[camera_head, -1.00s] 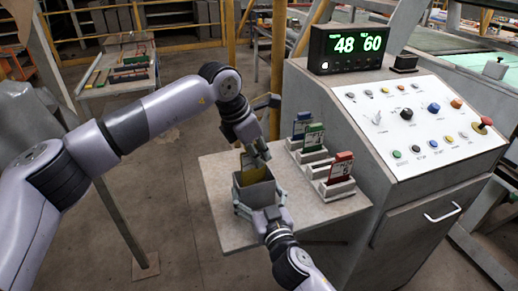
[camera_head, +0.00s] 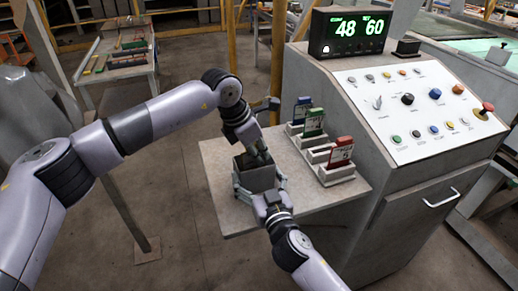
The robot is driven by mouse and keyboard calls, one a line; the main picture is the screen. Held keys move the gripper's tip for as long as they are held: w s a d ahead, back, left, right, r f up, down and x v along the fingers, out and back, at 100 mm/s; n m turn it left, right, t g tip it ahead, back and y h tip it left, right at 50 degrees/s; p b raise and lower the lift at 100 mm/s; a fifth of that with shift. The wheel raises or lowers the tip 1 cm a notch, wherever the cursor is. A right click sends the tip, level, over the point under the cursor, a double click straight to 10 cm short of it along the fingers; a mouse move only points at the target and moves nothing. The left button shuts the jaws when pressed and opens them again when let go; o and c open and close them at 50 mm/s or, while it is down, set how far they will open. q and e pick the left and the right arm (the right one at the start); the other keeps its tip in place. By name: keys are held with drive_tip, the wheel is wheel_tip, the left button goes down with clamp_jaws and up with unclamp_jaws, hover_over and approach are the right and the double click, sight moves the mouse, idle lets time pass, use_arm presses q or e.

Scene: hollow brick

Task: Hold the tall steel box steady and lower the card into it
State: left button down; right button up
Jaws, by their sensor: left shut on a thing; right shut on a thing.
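The tall steel box (camera_head: 258,180), grey and open-topped, stands upright near the left part of the small side table (camera_head: 222,205). My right gripper (camera_head: 261,184) is shut around the box from the front, a finger on each side. My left gripper (camera_head: 256,157) points down at the box's mouth, its fingertips at the rim. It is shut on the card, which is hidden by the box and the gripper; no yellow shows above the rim.
Holders beside the box carry a blue card (camera_head: 302,108), a green card (camera_head: 313,122) and a red card (camera_head: 341,151). A holder between green and red looks empty. The control console (camera_head: 395,150) stands close on the right. The table's left edge is near the box.

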use_arm(q)
drive_tip(key=shift+s+f, duration=0.1)
drive_tip(key=shift+f, duration=0.25)
use_arm(e)
drive_tip(key=shift+s+a+r, duration=0.1)
use_arm(q)
drive_tip(key=c, duration=1.5)
unclamp_jaws()
drive_tip(key=shift+f, duration=0.15)
drive_tip(key=shift+c, duration=0.2)
drive_tip(key=shift+r, duration=0.25)
drive_tip(key=shift+r, duration=6.05)
use_arm(e)
drive_tip(key=o, duration=1.4)
